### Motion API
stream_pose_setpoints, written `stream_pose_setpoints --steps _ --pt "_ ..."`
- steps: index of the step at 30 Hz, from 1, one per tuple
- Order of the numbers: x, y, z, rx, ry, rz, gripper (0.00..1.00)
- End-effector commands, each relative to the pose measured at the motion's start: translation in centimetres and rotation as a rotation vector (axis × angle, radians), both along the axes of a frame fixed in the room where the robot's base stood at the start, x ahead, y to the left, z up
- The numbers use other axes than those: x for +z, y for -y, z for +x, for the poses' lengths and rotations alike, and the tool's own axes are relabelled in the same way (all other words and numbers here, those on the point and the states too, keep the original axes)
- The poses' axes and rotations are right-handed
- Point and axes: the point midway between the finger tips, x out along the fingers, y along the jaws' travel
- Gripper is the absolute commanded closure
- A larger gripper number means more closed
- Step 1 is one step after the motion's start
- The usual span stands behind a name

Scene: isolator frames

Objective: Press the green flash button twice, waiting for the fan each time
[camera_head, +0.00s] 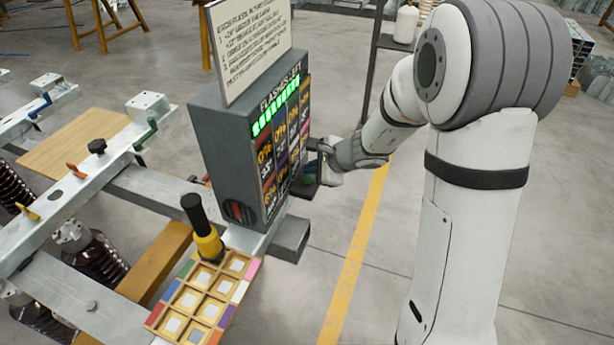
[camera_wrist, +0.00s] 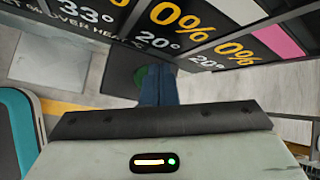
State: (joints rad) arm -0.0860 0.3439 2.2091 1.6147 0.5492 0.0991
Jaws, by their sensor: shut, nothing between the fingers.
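The grey box (camera_head: 225,150) stands on the frame with a "FLASHES LEFT" row of lit green bars (camera_head: 275,107) and coloured percentage cells below. A round dark vent with red in it (camera_head: 239,211), perhaps the fan, sits low on the box; whether it turns cannot be told. The green button (camera_head: 309,178) is on a dark ledge at the box's right side, mostly hidden by my gripper. In the wrist view the green button (camera_wrist: 139,77) shows partly, just beside the blue fingers of my gripper (camera_wrist: 157,85). The fingers are shut and empty; contact with the button cannot be told.
A printed instruction board (camera_head: 250,45) stands on top of the box. A wooden tray with coloured squares (camera_head: 160,318) and a yellow tool with a black handle (camera_head: 208,240) are in front.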

Motion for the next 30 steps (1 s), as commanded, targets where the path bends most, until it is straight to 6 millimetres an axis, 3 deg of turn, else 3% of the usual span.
stream_pose_setpoints --steps 30 --pt "-0.75 -0.01 0.00 0.001 0.001 0.000 1.00"
